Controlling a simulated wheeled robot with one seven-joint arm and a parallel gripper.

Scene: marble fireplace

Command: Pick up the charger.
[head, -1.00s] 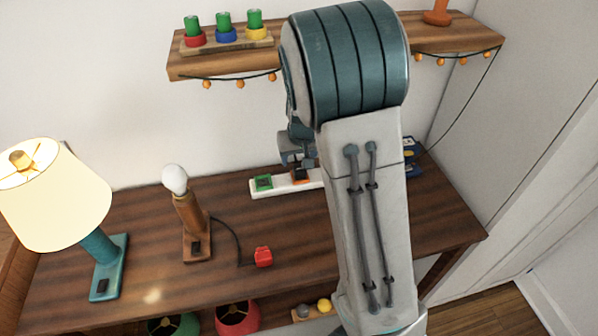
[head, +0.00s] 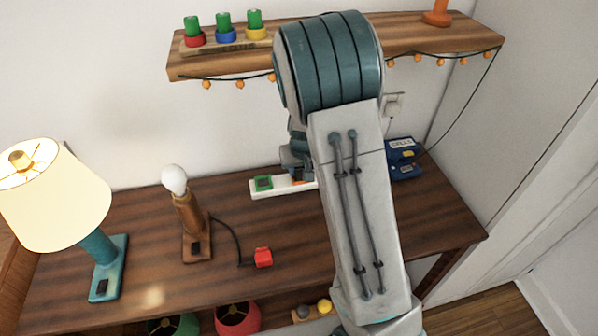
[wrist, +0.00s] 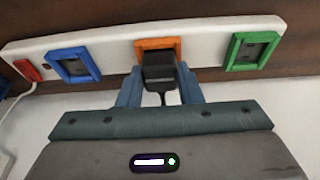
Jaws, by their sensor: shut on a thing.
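The charger (wrist: 161,70) is a small black block with a dark cord, in the wrist view at the orange-framed socket (wrist: 158,46) of a white power strip (wrist: 205,51). My gripper (wrist: 160,88) has its blue-grey fingers shut on the charger's two sides. The charger overlaps the orange frame; I cannot tell how deep it sits in the socket. In the head view my gripper (head: 296,170) is low over the power strip (head: 282,189), and my arm hides the strip's right part.
Blue (wrist: 73,66) and green (wrist: 252,51) sockets flank the orange one. A blue device (head: 404,160) stands right of my arm. A bulb lamp (head: 190,215), a red plug (head: 263,257) and a shaded lamp (head: 105,262) stand left. A shelf (head: 430,38) hangs above.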

